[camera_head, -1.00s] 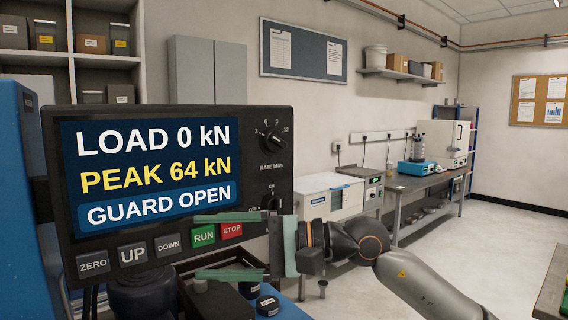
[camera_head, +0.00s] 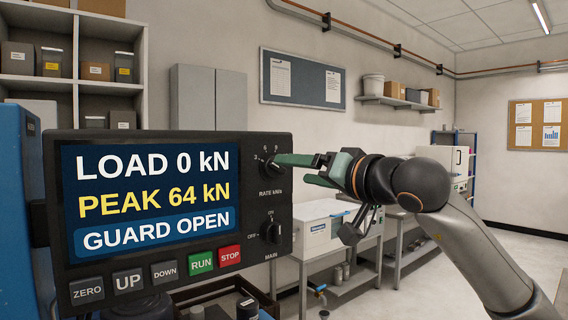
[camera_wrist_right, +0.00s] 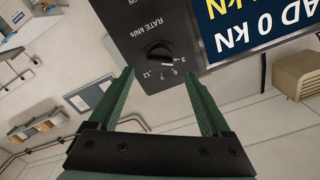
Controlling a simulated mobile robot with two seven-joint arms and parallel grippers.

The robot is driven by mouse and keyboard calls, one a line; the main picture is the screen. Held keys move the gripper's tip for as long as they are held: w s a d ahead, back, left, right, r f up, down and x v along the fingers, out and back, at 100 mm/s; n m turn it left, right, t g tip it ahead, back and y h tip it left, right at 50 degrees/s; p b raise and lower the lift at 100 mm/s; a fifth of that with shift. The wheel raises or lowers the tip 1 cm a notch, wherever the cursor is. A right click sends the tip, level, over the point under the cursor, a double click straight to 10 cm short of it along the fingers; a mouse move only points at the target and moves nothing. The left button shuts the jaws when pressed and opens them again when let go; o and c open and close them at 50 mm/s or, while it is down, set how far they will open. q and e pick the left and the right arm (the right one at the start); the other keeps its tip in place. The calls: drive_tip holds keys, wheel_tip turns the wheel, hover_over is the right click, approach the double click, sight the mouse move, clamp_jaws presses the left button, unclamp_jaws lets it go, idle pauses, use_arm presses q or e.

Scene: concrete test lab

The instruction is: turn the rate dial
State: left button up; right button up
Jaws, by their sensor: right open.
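The rate dial (camera_head: 271,172) is a small black knob at the upper right of the dark control panel, above the words RATE kN/s. A green fingertip partly covers it in the head view. In the right wrist view the dial (camera_wrist_right: 160,53) shows upside down, with a pale pointer line and numbers around it. My right gripper (camera_head: 297,169) is open beside the panel's right edge. In the wrist view the gripper (camera_wrist_right: 159,78) has its two green fingers spread to either side of the dial, with nothing between them. Contact with the dial cannot be told. My left gripper is not in view.
The panel screen (camera_head: 150,195) reads LOAD 0 kN, PEAK 64 kN, GUARD OPEN. The MAIN switch (camera_head: 272,233) sits below the dial. RUN (camera_head: 201,262) and STOP (camera_head: 230,256) buttons line the bottom edge. A white bench unit (camera_head: 325,228) stands behind.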

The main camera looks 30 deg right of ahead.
sight(280, 167)
drive_tip(key=w+p, duration=0.1)
drive_tip(key=w, duration=0.4)
drive_tip(key=shift+w+a, duration=0.1)
drive_tip(key=shift+a, duration=0.1)
clamp_jaws()
idle(0.5)
